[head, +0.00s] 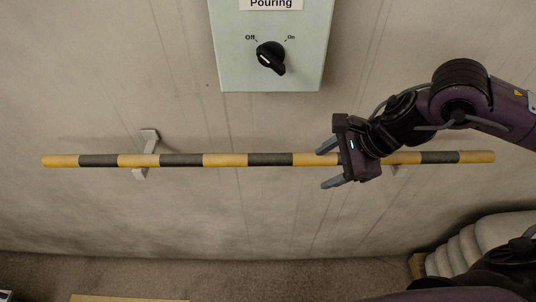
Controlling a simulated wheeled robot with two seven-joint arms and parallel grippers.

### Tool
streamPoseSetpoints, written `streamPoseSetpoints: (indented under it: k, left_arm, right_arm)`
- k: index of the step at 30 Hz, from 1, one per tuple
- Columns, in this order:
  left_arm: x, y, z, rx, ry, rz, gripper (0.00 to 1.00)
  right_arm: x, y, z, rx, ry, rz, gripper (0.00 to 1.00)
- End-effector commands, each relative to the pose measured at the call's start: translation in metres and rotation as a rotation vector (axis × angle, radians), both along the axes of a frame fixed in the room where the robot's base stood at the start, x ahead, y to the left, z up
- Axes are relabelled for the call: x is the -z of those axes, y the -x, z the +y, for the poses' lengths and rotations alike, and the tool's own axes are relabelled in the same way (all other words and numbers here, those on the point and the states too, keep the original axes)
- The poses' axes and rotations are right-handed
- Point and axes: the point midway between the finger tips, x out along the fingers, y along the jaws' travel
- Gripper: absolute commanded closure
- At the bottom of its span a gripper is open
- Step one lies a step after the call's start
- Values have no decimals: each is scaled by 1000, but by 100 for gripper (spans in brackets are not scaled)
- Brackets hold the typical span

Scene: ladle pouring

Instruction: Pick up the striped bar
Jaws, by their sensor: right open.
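The striped bar (230,160) is long, yellow and black, and lies level across the head view. It rests at two brackets on the wall, a left bracket (147,155) and a right one (400,172) that is partly hidden. My right gripper (327,165) is right of the bar's middle with its fingers open, one above the bar and one below it in the picture. The gripper's body covers part of the bar. I cannot tell whether the fingers touch it. My left gripper is not in view.
A pale control box (230,60) labelled "Pouring" is above the bar, with a black knob (270,58) between "Off" and "On". Stacked grey sacks (480,250) are at the lower right. A yellowish flat edge (125,298) shows at the bottom left.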

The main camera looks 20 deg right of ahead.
Motion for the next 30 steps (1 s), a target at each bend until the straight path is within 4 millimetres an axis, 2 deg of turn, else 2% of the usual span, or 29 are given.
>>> streamPoseSetpoints:
  k: [8,11,18,30]
  left_arm:
    - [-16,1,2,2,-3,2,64]
    - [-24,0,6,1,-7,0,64]
    - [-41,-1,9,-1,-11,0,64]
    - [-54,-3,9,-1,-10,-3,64]
  right_arm:
    - [-3,-9,13,11,-14,5,42]
    - [-5,-18,20,17,-16,0,42]
    - [-5,-34,42,13,-13,2,42]
    - [-2,-51,64,12,-9,3,42]
